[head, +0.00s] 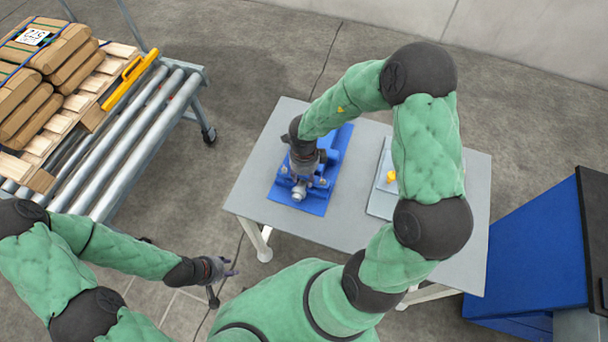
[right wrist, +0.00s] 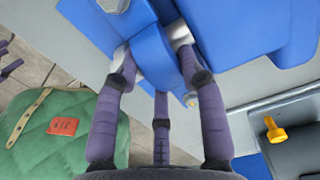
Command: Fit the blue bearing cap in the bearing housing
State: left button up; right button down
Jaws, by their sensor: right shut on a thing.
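My right gripper (right wrist: 158,55) is shut on the blue bearing cap (right wrist: 158,62), a curved blue piece between its purple-grey fingers. In the head view my right gripper (head: 303,172) is over the blue base plate (head: 325,205), and it hides most of the cap and the bearing housing. A grey metal shaft end (head: 299,191) shows below it. In the right wrist view a large blue surface (right wrist: 255,30) lies close behind the cap; I cannot tell whether the cap is seated. My left gripper (head: 228,268) is empty with its fingers apart, off the table's front left edge.
The grey table (head: 256,180) also bears a light tray (head: 380,204) with a yellow-headed part (head: 391,176), partly behind my right arm. A roller conveyor (head: 140,125) with a loaded pallet stands at the left. A blue cabinet (head: 530,245) stands at the right.

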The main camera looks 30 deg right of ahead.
jog(key=shift+r+p, duration=0.1)
jog(key=shift+p, duration=0.65)
jog(key=shift+f+p, duration=0.3)
jog(key=shift+f, duration=0.2)
dwell(1.0)
jog(key=shift+p, duration=0.45)
dwell(0.5)
jog(key=c, duration=0.7)
grip_release()
jog(key=shift+f, duration=0.1)
jog(key=shift+o, duration=0.2)
notch_tip(320, 180, up, 12)
